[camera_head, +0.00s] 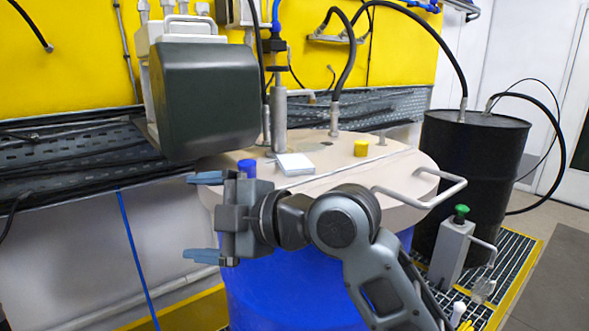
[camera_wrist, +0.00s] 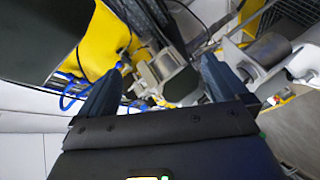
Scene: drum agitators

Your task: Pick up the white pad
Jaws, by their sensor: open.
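The white pad (camera_head: 295,164) is a small, flat, light block lying on the beige lid (camera_head: 335,172) of a blue drum (camera_head: 285,290), near the middle of the lid. My gripper (camera_head: 198,217) is to the left of the drum's front left edge. Its two blue-grey fingers point left and are wide apart, with nothing between them. In the wrist view the fingers (camera_wrist: 158,85) are also spread and empty. I cannot make out the pad in the wrist view.
A blue cap (camera_head: 247,168) and a yellow block (camera_head: 361,148) stand on the lid beside the pad. A metal post (camera_head: 279,120) rises behind it. A dark green motor housing (camera_head: 205,100) hangs at upper left. A handle (camera_head: 425,200) juts right. A black drum (camera_head: 470,165) stands right.

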